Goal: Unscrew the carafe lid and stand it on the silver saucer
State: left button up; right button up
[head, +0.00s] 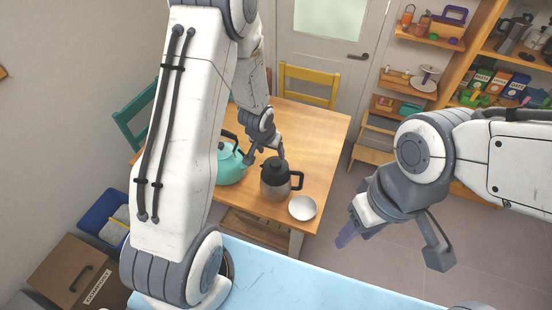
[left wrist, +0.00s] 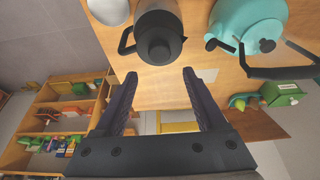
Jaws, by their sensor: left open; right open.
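The carafe (head: 275,186) stands upright on the wooden table, a steel body with a black handle on its right. Its black lid (head: 274,168) sits on top, and it also shows in the left wrist view (left wrist: 159,48). The silver saucer (head: 302,208) lies empty just right of the carafe, near the table's front edge, and part of it shows in the left wrist view (left wrist: 104,9). My left gripper (head: 266,154) is open and empty, close behind the carafe lid; its fingertips (left wrist: 160,74) point toward the lid. My right gripper (head: 392,247) is open and empty, away from the table.
A teal kettle (head: 231,163) stands close left of the carafe. The table (head: 314,135) is clear at the back right. A yellow chair (head: 309,83) and a teal chair (head: 136,116) stand around it. A pale blue surface (head: 300,280) lies in front.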

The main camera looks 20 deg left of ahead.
aim_at(275, 163)
pick_arm(q)
jog(key=b+x, duration=0.4)
jog(key=x, duration=0.3)
jog(key=shift+f+b, duration=0.3)
jog(key=shift+b+x, duration=0.4)
jog(key=shift+x, duration=0.55)
jog(key=shift+w+r, duration=0.1)
